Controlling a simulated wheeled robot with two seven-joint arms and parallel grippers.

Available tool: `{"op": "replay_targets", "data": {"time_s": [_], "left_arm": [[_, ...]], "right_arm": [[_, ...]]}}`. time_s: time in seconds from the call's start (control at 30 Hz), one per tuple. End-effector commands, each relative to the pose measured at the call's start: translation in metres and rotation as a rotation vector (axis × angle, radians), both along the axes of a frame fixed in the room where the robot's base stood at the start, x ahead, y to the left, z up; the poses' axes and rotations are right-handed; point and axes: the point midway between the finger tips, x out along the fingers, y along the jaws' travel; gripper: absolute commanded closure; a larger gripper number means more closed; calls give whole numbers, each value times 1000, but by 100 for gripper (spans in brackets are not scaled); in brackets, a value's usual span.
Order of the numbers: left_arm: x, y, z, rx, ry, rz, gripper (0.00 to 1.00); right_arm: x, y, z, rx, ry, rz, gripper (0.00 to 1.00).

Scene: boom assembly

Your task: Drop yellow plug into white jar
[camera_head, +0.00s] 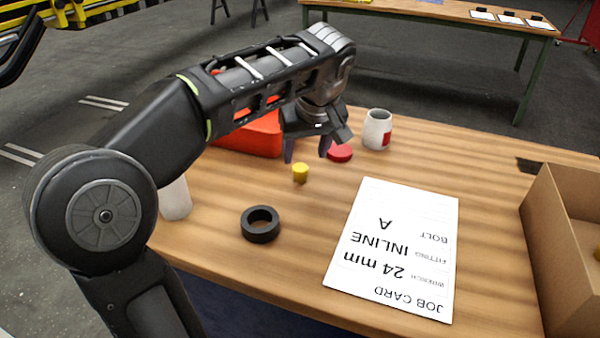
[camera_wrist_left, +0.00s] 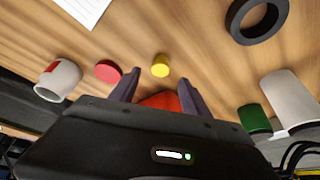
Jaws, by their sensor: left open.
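The yellow plug (camera_head: 300,172) stands on the wooden table, just in front of my left gripper. It also shows in the left wrist view (camera_wrist_left: 160,66), beyond and between the fingertips. The white jar (camera_head: 377,130) with a red patch stands upright at the table's back, right of the gripper; it is at the left in the left wrist view (camera_wrist_left: 58,80). My left gripper (camera_head: 307,155) is open and empty above the table, with its fingers apart in the left wrist view (camera_wrist_left: 158,84). My right gripper is not in view.
A red disc (camera_head: 341,153) lies between the gripper and the jar. A red box (camera_head: 250,135) sits behind my left arm. A black ring (camera_head: 261,224) and a job card (camera_head: 395,250) lie nearer the front. A cardboard box (camera_head: 565,250) stands at the right edge.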

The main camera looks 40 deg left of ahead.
Motion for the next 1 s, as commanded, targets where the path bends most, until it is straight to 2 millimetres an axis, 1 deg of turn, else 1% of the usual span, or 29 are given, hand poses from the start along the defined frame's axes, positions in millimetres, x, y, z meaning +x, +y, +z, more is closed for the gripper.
{"op": "replay_targets", "data": {"time_s": [0.2,0.5,0.6,0.67,0.8,0.9,1.0], "left_arm": [[4,7,-20,0,4,-1,45],[5,7,-22,0,2,-1,45],[6,9,-26,1,3,-1,45],[6,11,-32,0,4,-1,45],[9,17,-51,-1,6,0,45],[13,21,-64,0,3,-1,45],[15,23,-70,0,2,-1,45]], "right_arm": [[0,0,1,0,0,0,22],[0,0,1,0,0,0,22],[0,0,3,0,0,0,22],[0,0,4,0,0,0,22],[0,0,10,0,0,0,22],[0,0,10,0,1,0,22],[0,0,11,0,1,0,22]]}}
